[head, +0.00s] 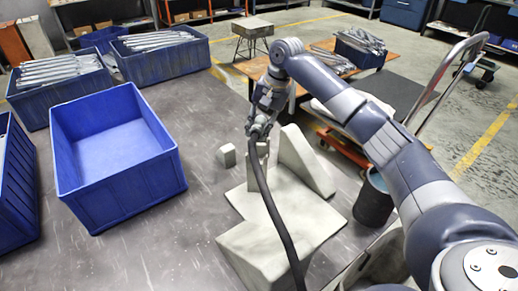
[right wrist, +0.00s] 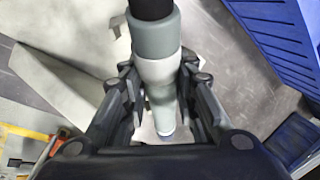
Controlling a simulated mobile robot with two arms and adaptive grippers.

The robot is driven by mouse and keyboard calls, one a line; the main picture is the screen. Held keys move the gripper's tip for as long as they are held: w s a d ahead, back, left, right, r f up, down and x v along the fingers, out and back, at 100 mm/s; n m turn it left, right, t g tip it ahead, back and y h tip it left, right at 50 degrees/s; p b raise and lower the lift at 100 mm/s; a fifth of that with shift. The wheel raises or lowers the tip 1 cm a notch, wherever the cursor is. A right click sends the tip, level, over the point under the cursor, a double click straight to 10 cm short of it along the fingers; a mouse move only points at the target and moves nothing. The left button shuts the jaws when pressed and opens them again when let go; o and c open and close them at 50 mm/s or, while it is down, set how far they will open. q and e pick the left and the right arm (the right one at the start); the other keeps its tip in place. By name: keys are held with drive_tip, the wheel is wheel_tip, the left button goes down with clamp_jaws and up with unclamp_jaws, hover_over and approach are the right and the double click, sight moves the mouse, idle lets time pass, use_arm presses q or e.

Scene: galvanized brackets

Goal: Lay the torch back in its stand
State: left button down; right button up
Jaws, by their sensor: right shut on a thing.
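My right gripper (head: 262,118) is shut around the torch (head: 257,129), holding it above the grey work surface. In the right wrist view the torch's grey-green and pale body (right wrist: 157,72) lies between the two black fingers (right wrist: 162,95), with its black end toward the top edge. A thick black cable (head: 272,210) hangs from the torch and runs down to the bottom edge. The pale grey stand (head: 305,165), which seems to have a sloped upright on a flat base, is below and right of the torch. The cable hides part of it. My left gripper is out of view.
An empty blue bin (head: 110,140) stands left on the surface, with bins of metal brackets (head: 165,55) behind. A dark bucket (head: 373,200) is at right.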

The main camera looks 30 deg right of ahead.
wheel_tip(320, 180, down, 9)
drive_tip(key=p, duration=0.2)
drive_tip(key=shift+r, duration=0.2)
drive_tip(key=o, duration=1)
drive_tip(key=shift+f, duration=0.1)
drive_tip(key=shift+o, duration=0.2)
